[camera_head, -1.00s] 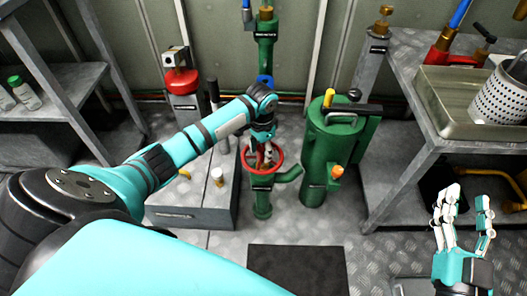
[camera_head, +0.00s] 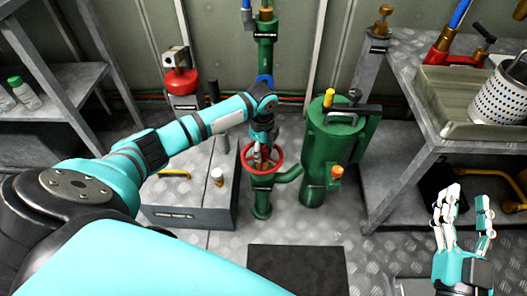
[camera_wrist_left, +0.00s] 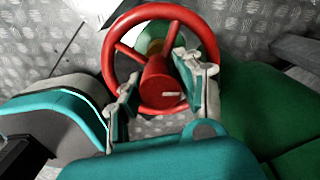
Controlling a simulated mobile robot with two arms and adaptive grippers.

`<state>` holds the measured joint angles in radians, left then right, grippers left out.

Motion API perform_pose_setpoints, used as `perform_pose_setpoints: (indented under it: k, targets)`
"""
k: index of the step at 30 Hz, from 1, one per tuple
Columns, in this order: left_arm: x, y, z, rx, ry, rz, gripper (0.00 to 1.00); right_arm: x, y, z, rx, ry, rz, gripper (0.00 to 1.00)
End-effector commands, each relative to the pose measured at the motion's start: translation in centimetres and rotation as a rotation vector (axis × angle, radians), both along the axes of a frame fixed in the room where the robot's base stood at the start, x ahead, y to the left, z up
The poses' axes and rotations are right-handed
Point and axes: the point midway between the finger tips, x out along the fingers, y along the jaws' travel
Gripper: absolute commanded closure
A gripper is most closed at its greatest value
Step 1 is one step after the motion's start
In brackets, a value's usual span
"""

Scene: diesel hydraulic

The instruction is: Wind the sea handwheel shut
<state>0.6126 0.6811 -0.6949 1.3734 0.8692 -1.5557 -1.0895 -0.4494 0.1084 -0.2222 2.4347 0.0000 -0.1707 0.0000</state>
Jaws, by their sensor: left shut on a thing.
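The red handwheel (camera_head: 279,160) sits on a green valve body (camera_head: 262,205) at the middle of the head view. I take it for the sea handwheel; its label is too small to read. In the left wrist view the red rim (camera_wrist_left: 107,62), spokes and hub show. My left gripper (camera_head: 260,156) reaches down into the wheel. In the wrist view its fingers (camera_wrist_left: 156,92) straddle the hub and near part of the wheel, shut on it. The exact contact is partly hidden. My right gripper (camera_head: 465,212) is open and empty at the lower right.
A green cylinder (camera_head: 318,150) stands close to the right of the wheel. A grey box (camera_head: 190,215) stands to its left. A bench with a tray (camera_head: 430,105) and perforated basket (camera_head: 497,98) is at right. A dark mat (camera_head: 297,268) lies on the clear floor in front.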

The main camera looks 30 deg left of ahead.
Motion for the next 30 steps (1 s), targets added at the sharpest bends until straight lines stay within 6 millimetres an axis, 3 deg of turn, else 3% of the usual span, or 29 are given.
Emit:
perform_pose_setpoints:
  k: [9, 13, 20, 21, 24, 30]
  targets:
    - [-0.12, -0.01, -0.20, 0.001, 0.003, -0.509, 0.95, 0.00, 0.00, -0.04, 0.000, 0.000, 0.000, 0.60]
    - [-0.14, -0.03, -0.21, 0.000, 0.004, -0.596, 0.95, 0.00, 0.00, -0.04, 0.000, 0.000, 0.000, 0.60]
    - [-0.15, -0.07, -0.23, -0.001, 0.004, -0.603, 0.95, 0.00, 0.00, -0.04, 0.000, 0.000, 0.000, 0.60]
    - [-0.16, -0.08, -0.23, -0.001, 0.004, -0.602, 0.59, 0.00, 0.00, -0.04, 0.000, 0.000, 0.000, 0.60]
    - [-0.16, -0.08, -0.23, -0.001, 0.004, -0.602, 0.47, 0.00, 0.00, -0.04, 0.000, 0.000, 0.000, 0.60]
    - [-0.12, -0.07, -0.18, -0.001, 0.003, -0.601, 0.47, 0.00, 0.00, -0.04, 0.000, 0.000, 0.000, 0.60]
